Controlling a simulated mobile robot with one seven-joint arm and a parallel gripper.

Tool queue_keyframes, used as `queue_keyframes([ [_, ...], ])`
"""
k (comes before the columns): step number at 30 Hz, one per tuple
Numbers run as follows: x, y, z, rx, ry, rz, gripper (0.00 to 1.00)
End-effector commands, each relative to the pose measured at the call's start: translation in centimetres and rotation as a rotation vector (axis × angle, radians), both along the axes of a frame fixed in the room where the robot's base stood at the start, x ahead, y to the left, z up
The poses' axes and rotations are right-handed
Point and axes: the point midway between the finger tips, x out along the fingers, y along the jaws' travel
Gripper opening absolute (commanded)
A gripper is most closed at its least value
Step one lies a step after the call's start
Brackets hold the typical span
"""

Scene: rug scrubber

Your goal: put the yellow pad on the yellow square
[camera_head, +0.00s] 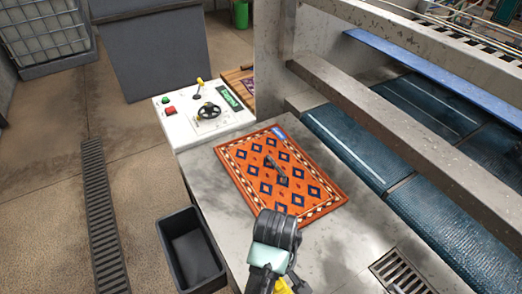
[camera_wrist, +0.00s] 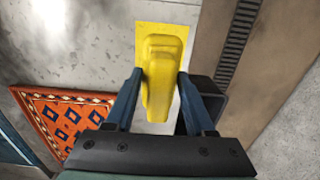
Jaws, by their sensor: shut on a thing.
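The yellow pad (camera_wrist: 162,66) is a long block with a raised, narrower grip. My gripper (camera_wrist: 160,76) is shut on it, one finger on each side, in the wrist view. A flat yellow square (camera_wrist: 160,28) shows behind the pad on the grey surface, its top edge and sides visible around the pad. The pad hides much of the square, and I cannot tell whether they touch. In the head view my gripper is mostly cut off at the bottom edge, with a bit of yellow (camera_head: 281,287) beside it.
An orange patterned rug (camera_head: 243,170) lies on the grey table, with a dark tool (camera_head: 277,170) on it. A white control box (camera_head: 185,120) stands at the far left end. A black bin (camera_head: 188,250) is beside the table. A drain grate (camera_head: 398,270) is at the right.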

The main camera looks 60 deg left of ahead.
Motion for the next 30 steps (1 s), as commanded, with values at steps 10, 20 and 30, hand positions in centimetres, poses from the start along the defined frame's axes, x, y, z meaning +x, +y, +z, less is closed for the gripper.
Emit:
queue_keyframes([
  [10,-0.1,-0.1,-5.2,-0.002,0.003,0.0,0.02],
  [20,-0.1,-0.1,-9.3,-0.003,0.003,0.0,0.02],
  [30,-0.1,-0.1,-9.7,-0.001,0.001,0.0,0.02],
])
